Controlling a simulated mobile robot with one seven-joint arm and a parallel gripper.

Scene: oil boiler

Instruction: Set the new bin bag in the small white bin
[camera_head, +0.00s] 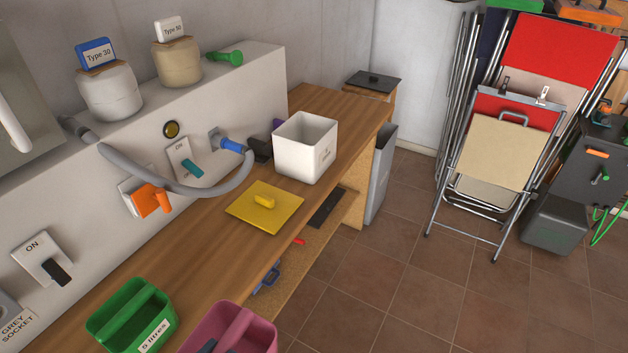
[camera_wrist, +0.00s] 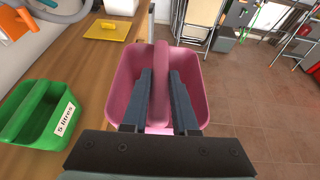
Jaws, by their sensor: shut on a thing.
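The small white bin (camera_head: 303,150) stands open and upright on the wooden bench in the head view, with faint writing on its front. My gripper (camera_wrist: 163,74) is shut on the central handle of a pink open tub-shaped liner (camera_wrist: 118,88), one dark finger on each side. The pink liner also shows at the bottom of the head view (camera_head: 255,325). It is near the bench's front edge, apart from the bin. I cannot tell whether it touches the bench.
A yellow lid (camera_head: 262,212) lies on the bench before the bin. A green tub labelled "5 litres" (camera_head: 122,310) stands left of the pink liner. A grey hose (camera_head: 185,188) loops over the bench's back. Folded chairs (camera_head: 500,140) stand right, beyond open tiled floor.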

